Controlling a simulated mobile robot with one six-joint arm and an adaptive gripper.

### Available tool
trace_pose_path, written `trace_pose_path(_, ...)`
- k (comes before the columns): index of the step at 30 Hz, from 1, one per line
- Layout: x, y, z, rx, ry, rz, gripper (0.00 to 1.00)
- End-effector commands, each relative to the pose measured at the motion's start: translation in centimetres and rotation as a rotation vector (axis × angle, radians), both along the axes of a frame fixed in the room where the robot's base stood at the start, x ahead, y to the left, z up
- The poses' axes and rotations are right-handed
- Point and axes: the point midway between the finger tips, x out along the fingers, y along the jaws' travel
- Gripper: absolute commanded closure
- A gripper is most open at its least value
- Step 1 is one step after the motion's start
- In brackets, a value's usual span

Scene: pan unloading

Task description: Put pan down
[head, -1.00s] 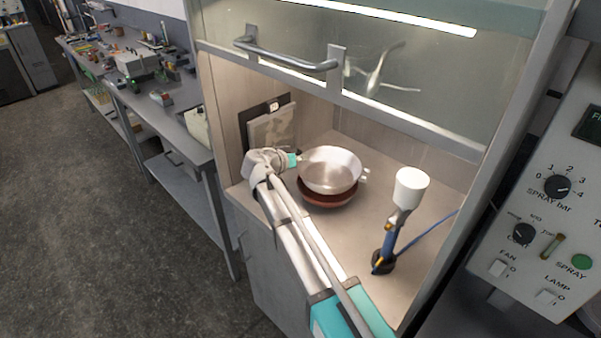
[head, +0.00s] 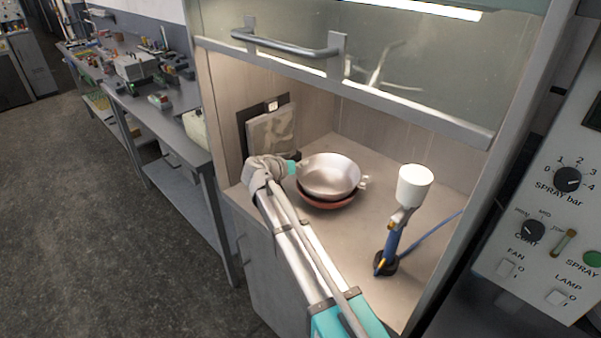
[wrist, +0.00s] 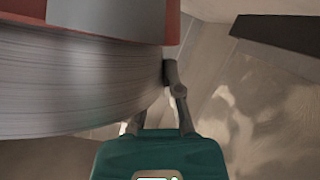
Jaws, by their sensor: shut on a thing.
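The pan (head: 328,176) is a shiny silver metal bowl with small side handles. It is level, right above a reddish-brown round support (head: 325,203) on the cabinet floor. I cannot tell whether they touch. My gripper (head: 298,168), with a teal body, is shut on the pan at its left side. In the wrist view, the pan's striped grey wall (wrist: 75,85) fills the left, with the red support (wrist: 205,32) beyond it. One finger shows at the pan's edge; the other is mostly hidden.
A spray gun with a white cup (head: 414,186) stands at the right on a blue handle, with a blue hose. A grey panel (head: 270,133) leans at the back left. A raised glass sash with a bar handle (head: 290,48) hangs above. The floor in front of the pan is clear.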

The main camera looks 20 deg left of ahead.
Motion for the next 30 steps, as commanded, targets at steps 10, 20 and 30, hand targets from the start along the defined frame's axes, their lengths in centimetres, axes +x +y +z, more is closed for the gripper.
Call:
trace_pose_path(10,0.0,0.0,-0.9,-0.002,-0.001,0.001,1.00)
trace_pose_path(20,0.0,0.1,-1.3,-0.002,-0.001,0.001,1.00)
trace_pose_path(30,-0.1,0.1,-1.6,0.000,0.000,0.001,0.63)
